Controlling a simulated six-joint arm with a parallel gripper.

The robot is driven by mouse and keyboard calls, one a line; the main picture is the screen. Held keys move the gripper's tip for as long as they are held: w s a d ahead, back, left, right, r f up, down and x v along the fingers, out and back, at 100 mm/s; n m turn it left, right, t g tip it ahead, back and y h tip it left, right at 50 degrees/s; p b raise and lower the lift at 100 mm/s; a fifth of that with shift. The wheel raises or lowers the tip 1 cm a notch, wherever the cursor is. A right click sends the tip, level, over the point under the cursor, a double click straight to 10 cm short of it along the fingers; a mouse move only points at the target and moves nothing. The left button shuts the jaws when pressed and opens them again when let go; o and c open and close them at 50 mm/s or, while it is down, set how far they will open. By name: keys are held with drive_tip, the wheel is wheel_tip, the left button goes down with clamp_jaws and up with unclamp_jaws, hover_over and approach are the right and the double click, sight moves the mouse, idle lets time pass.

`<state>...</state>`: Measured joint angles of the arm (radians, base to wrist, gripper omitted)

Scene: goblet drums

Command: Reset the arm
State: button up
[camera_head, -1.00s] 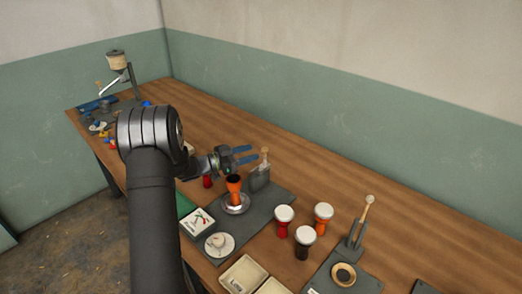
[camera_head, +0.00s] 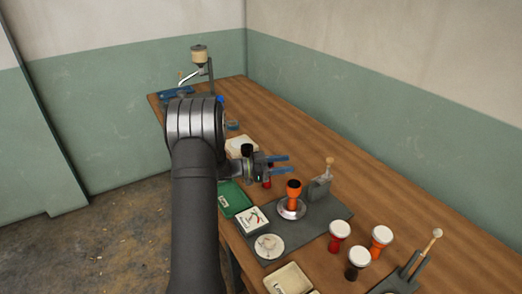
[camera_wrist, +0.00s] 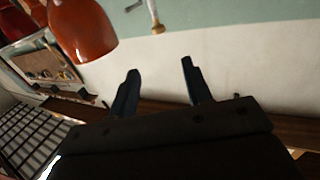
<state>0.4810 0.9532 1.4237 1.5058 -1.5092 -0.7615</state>
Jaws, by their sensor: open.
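My gripper (camera_head: 289,163) is open and empty, reaching out above the workbench with its blue fingers pointing right in the head view. In the wrist view both fingers (camera_wrist: 160,69) stand apart with nothing between them. An orange goblet drum body (camera_head: 293,190) stands upright on a round silver plate (camera_head: 291,209), just below and right of the fingers in the head view. A large orange-red rounded thing (camera_wrist: 82,28) fills the wrist view's upper left, clear of the fingers. A red piece (camera_head: 267,183) is partly hidden behind the gripper.
Three white-topped drums, red (camera_head: 338,236), orange (camera_head: 380,240) and dark (camera_head: 357,263), stand at the right. A green tray (camera_head: 236,199), a gauge panel (camera_head: 252,219) and a grey tool holder (camera_head: 319,190) are near my gripper. The bench's back strip (camera_head: 290,130) is clear.

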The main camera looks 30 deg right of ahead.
sight(331, 159)
drive_tip(key=x, duration=1.7)
drive_tip(key=shift+s+d, duration=0.1)
drive_tip(key=shift+d, duration=0.05)
